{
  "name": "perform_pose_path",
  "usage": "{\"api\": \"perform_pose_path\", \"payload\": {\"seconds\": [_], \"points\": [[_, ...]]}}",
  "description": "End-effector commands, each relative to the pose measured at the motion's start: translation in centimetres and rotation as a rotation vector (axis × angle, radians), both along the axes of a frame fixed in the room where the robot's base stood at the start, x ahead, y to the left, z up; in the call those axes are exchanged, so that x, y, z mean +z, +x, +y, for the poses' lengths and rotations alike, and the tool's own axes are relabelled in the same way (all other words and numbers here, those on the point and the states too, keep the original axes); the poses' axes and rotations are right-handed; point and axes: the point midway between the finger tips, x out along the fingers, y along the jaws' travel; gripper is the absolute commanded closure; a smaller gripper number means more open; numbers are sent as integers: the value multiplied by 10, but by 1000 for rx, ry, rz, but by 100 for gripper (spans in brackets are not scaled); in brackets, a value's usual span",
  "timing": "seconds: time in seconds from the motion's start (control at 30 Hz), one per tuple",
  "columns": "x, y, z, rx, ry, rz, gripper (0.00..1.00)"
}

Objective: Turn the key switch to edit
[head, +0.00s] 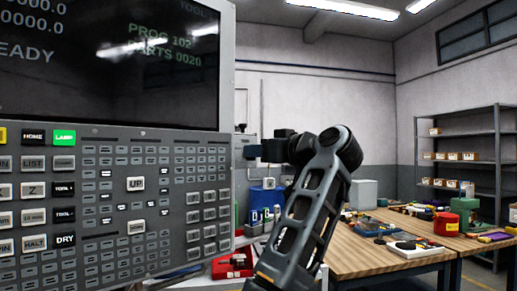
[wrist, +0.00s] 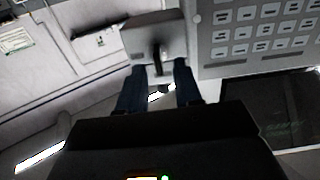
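In the wrist view a grey box (wrist: 135,37) at the side of the control panel carries a dark upright key (wrist: 158,60), which appears to be the key switch. No position label is readable on it. My gripper (wrist: 160,70) is open. Its two dark blue fingers stand on either side of the key's lower part, with a gap visible on both sides. In the head view my gripper (head: 252,151) is at the right edge of the control panel (head: 145,133), side on. The key itself cannot be made out there.
The panel's screen (head: 110,60) reads PROG 102, and a green LAMP key (head: 64,137) is lit. A wooden table (head: 400,255) with tools and a red toolbox (head: 232,266) stand to the right and below. A shelf rack (head: 465,145) is at the back right.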

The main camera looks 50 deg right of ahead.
Motion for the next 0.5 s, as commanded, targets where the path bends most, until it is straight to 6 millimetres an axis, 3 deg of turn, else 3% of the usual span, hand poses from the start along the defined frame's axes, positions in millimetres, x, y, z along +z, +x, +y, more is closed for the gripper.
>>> {"api": "perform_pose_path", "payload": {"seconds": [0.3,0.5], "points": [[0,4,0,-1,-1,-1,66],[0,4,0,-1,-1,-1,84]]}}
